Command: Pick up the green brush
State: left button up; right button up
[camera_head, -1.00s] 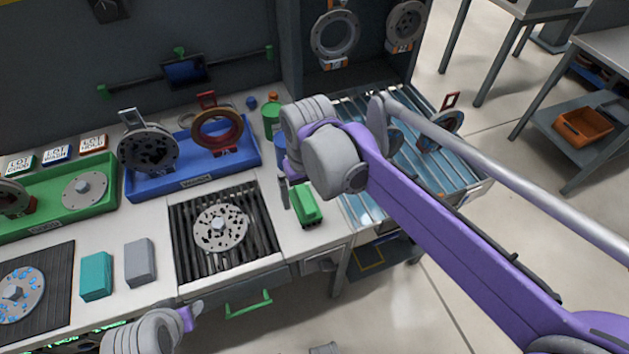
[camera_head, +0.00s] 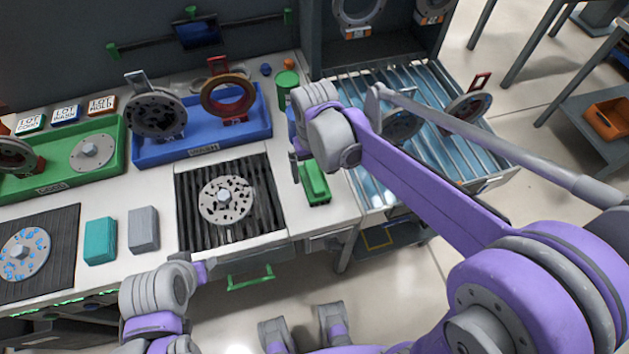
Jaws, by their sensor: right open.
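The green brush (camera_head: 314,188) lies on the white counter, right of the black slatted grate and near the counter's front edge. My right arm reaches in from the right, and its wrist hangs over the brush's far end. My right gripper (camera_head: 300,166) points down at the brush. One grey finger shows close beside the brush's left side; the other is hidden behind the wrist. The gripper is open, and I cannot tell if it touches the brush. My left gripper (camera_head: 203,269) shows only in part in front of the counter, and its jaws cannot be made out.
A grate (camera_head: 248,222) with a perforated disc stands left of the brush. A blue tray (camera_head: 160,158) and a green tray (camera_head: 50,188) hold round parts behind. Teal (camera_head: 100,241) and grey (camera_head: 143,230) blocks sit further left. A roller conveyor (camera_head: 370,188) is on the right.

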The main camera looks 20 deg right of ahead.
aim_at(315, 174)
notch_tip(315, 174, down, 3)
jog(key=shift+r, duration=0.2)
jog(key=c, duration=1.4)
jog(key=shift+r, duration=0.1)
notch_tip(315, 174, up, 10)
jog(key=shift+f+p, duration=0.1)
jog(key=shift+p, duration=0.3)
jog(key=o, duration=0.8)
jog(key=c, duration=0.5)
